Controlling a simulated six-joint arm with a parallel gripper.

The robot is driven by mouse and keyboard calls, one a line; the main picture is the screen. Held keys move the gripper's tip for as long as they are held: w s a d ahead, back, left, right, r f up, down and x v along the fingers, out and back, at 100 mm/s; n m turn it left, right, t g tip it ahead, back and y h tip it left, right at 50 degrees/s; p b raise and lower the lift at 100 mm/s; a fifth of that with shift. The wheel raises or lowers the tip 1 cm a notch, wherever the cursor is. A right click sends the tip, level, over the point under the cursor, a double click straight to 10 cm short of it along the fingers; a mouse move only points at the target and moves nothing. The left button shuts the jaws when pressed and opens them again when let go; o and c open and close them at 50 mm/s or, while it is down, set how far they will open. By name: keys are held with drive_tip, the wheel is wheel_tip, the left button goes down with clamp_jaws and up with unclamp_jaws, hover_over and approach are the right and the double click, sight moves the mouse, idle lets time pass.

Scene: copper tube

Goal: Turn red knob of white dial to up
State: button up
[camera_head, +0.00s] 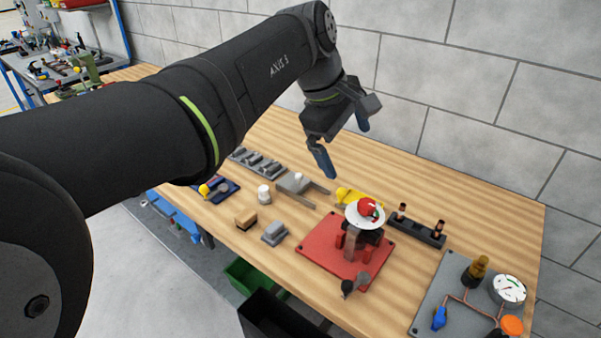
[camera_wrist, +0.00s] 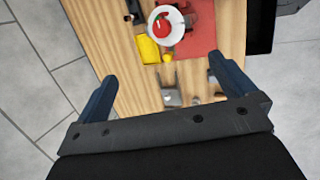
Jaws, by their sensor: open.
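The white dial (camera_head: 352,215) with its red knob (camera_head: 367,207) stands on a red base plate (camera_head: 318,246) on the wooden bench. In the wrist view the white dial (camera_wrist: 152,34) and red knob (camera_wrist: 163,24) are near the top, with a green mark beside the knob. My gripper (camera_head: 343,148) is open and empty, in the air above the bench, up and to the left of the dial in the head view. In the wrist view its two blue fingers (camera_wrist: 168,90) are wide apart, with the dial beyond them. The knob's exact pointing direction is too small to tell.
A yellow object (camera_head: 347,194) lies right behind the dial. A black rack (camera_head: 420,232) stands to its right, and a grey panel with a gauge (camera_head: 509,289) farther right. Several small grey parts (camera_head: 275,233) lie left. A grey brick wall (camera_head: 480,80) is behind the bench.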

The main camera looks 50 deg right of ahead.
drive_tip(key=shift+w+a+r, duration=0.1)
drive_tip(key=shift+a+r, duration=0.1)
drive_tip(key=shift+r, duration=0.3)
